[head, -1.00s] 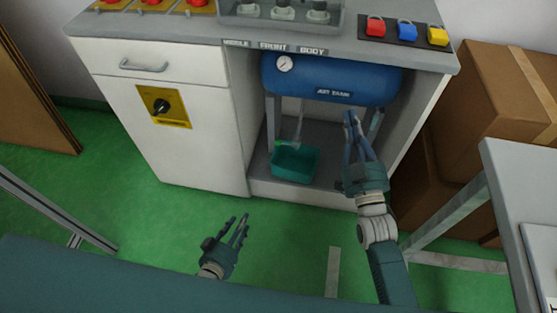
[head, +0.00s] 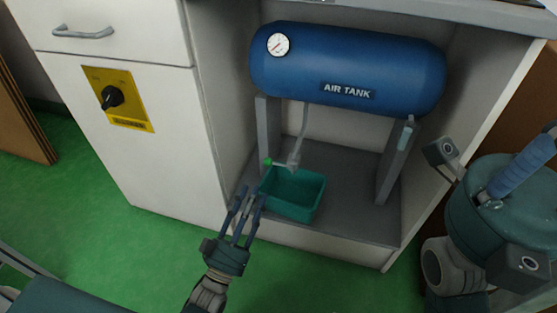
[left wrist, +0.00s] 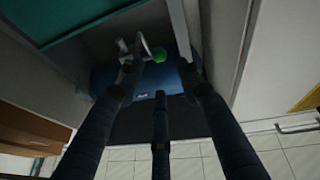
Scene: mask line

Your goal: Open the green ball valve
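The green ball (head: 267,161) is the end of a short handle on the small grey valve (head: 293,163), which hangs on a pipe below the blue air tank (head: 345,68). My left gripper (head: 246,196) is open and empty, fingers spread, in front of and below the ball, near the bin's left front corner. In the left wrist view the green ball (left wrist: 159,55) shows beyond the fingers, between them, with the valve (left wrist: 130,58) beside it. My right gripper (head: 520,175) is large at the right edge, partly cut off; its finger opening is unclear.
A teal bin (head: 294,212) stands below the valve on the cabinet floor (head: 350,215). The tank's grey legs (head: 396,165) stand at both sides. A white cabinet (head: 160,165) with a yellow switch plate (head: 138,118) is at the left. Green floor lies in front.

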